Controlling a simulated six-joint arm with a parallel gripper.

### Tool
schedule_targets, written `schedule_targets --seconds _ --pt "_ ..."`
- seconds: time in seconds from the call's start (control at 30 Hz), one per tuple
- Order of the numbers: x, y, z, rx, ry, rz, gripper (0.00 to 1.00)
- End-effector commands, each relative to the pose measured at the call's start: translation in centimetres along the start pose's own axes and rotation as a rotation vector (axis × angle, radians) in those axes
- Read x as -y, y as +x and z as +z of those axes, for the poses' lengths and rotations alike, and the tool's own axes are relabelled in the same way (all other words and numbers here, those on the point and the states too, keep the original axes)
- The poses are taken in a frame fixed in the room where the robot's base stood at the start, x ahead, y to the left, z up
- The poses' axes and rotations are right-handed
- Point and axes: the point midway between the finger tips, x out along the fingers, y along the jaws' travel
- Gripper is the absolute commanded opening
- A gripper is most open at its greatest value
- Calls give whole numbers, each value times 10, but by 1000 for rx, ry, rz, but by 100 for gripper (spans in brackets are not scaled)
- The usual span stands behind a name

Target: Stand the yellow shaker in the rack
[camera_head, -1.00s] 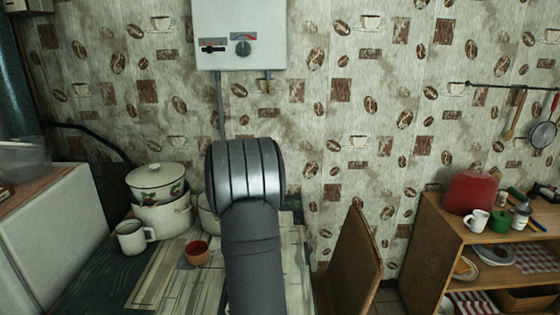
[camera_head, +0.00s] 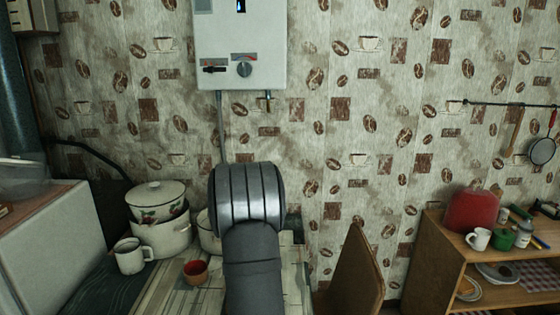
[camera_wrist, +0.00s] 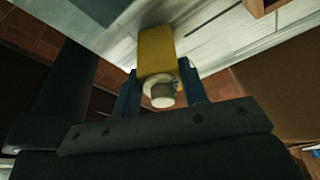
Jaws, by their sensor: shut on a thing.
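In the wrist view, my gripper (camera_wrist: 157,80) is shut on the yellow shaker (camera_wrist: 156,48), with one blue finger on each side of it. The shaker has a yellow body and a pale grey-white end that faces the camera. Below it, a light plank-patterned tabletop (camera_wrist: 225,35) shows; I cannot tell whether the shaker touches it. A wooden edge (camera_wrist: 262,6) shows at the top right; I cannot tell whether it is the rack. In the head view my own arm hides the gripper and shaker.
In the head view, stacked enamel pots (camera_head: 160,222), a white mug (camera_head: 130,256) and a small red-brown bowl (camera_head: 195,271) stand left of my arm. A wooden chair (camera_head: 357,270) is to the right. A shelf (camera_head: 440,255) with crockery stands farther right.

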Motion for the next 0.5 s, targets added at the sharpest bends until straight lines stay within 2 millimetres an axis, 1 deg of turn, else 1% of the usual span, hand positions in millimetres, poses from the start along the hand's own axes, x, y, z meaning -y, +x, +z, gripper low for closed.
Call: schedule_targets --seconds 0.33,0.5 --pt "0 -1 0 0 0 -1 22" --pt "1 -6 -2 1 0 -2 22"
